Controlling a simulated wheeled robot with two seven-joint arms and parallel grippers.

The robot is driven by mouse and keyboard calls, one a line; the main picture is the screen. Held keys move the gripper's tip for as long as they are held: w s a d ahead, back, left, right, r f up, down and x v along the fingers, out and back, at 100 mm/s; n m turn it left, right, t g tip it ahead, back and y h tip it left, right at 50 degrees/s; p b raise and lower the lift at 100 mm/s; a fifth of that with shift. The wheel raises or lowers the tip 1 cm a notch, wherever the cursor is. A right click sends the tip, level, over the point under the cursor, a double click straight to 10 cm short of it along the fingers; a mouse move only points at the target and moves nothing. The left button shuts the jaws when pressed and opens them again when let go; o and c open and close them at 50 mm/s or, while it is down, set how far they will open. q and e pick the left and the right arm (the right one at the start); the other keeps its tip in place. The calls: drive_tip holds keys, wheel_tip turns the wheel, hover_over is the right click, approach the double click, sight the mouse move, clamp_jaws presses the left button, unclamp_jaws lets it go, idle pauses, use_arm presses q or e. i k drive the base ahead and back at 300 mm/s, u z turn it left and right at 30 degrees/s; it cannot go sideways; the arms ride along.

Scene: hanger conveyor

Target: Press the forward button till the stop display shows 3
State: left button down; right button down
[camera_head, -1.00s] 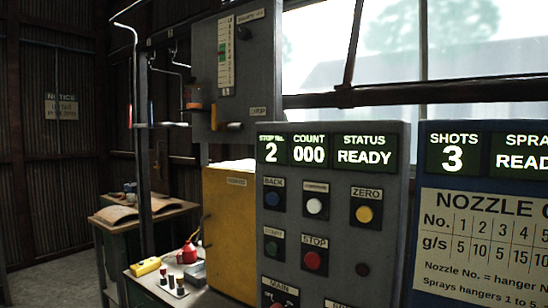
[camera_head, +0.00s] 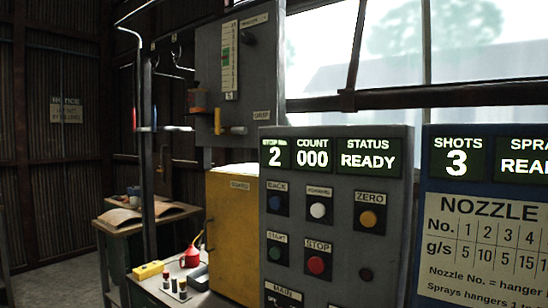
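The grey control panel (camera_head: 340,220) stands in front of me. Its stop display (camera_head: 275,152) reads 2, its count display (camera_head: 312,153) reads 000 and its status display (camera_head: 367,157) reads READY. The forward button (camera_head: 318,210) is white and sits in the top button row, between the blue back button (camera_head: 276,203) and the yellow zero button (camera_head: 368,218). Below are the green start button (camera_head: 276,253) and the red stop button (camera_head: 317,264). Neither of my grippers shows in the view, and nothing covers the forward button.
A blue panel (camera_head: 436,240) on the right shows SHOTS 3 and a nozzle chart (camera_head: 485,245). A yellow cabinet (camera_head: 231,225) stands left of the control panel. A bench with a red oil can (camera_head: 191,256) and a yellow block (camera_head: 148,270) is at lower left.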

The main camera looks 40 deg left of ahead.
sight(317, 210)
drive_tip(key=z, duration=1.1)
drive_tip(key=k, duration=0.6)
drive_tip(key=u, duration=1.2)
drive_tip(key=i, duration=0.5)
drive_tip(key=u, duration=0.05)
